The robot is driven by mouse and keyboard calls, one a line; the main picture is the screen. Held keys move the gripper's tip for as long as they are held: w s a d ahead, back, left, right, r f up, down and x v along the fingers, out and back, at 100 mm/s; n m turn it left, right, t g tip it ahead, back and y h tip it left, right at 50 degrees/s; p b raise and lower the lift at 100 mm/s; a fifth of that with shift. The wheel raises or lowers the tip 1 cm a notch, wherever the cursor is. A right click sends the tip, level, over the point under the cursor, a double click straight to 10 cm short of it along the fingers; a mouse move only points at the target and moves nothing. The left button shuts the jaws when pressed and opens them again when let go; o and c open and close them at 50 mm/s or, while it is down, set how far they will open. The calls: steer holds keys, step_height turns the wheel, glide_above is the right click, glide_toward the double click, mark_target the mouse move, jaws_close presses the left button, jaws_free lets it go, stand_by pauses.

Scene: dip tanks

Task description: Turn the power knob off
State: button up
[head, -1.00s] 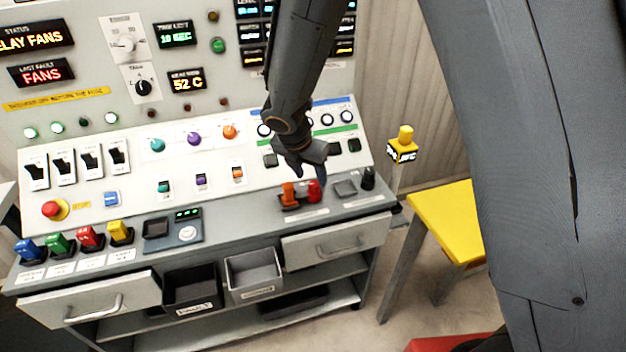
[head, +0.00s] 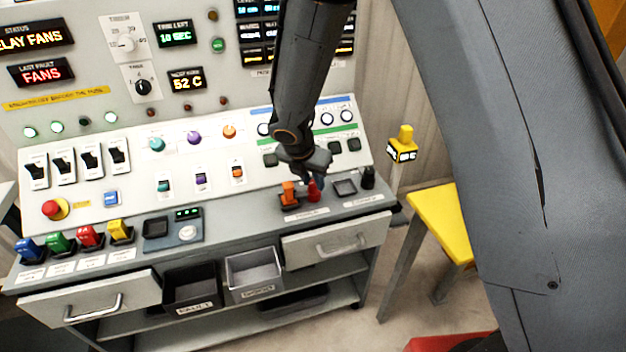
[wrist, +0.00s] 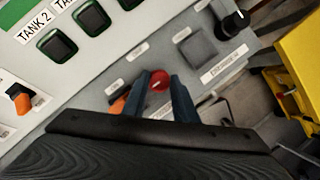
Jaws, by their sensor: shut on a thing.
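A red handle or knob (head: 313,194) stands on the console's grey front ledge, just right of an orange lever (head: 288,195). My gripper (head: 318,181) reaches down onto the red handle from above. In the wrist view its two blue-grey fingers (wrist: 165,95) stand on either side of the round red top (wrist: 158,80), and they are shut on it. The fingers hide part of the handle. A black knob (head: 367,178) stands at the ledge's right end, apart from my gripper; it also shows in the wrist view (wrist: 233,22). I cannot read which label says power.
A square grey switch (head: 345,187) sits right beside the red handle. Coloured levers (head: 88,236) line the ledge's left part. Black buttons (wrist: 58,42) stand on the sloped panel behind. A yellow table (head: 447,218) is to the right, past a gap of floor.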

steer(key=m+g+h+p, duration=0.1)
steer(key=m, duration=0.3)
steer(key=shift+w+a, duration=0.15)
steer(key=m+g, duration=0.1)
steer(key=m, duration=0.1)
steer(key=m+h, duration=0.1)
steer(key=m, duration=0.2)
steer(key=shift+w+g, duration=0.15)
steer(key=shift+g, duration=0.25)
steer(key=m+g, duration=0.1)
steer(key=m, duration=0.1)
steer(key=m+b, duration=0.1)
steer(key=m, duration=0.1)
steer(key=shift+w+m+g, duration=0.15)
steer(key=shift+m+g, duration=0.15)
steer(key=shift+g, duration=0.1)
steer(key=shift+w+m+g+b, duration=0.1)
steer(key=shift+m+g+b, duration=0.55)
steer(key=shift+m, duration=1.55)
steer(key=o, duration=1)
steer(key=shift+o, duration=0.2)
steer(key=shift+r, duration=0.15)
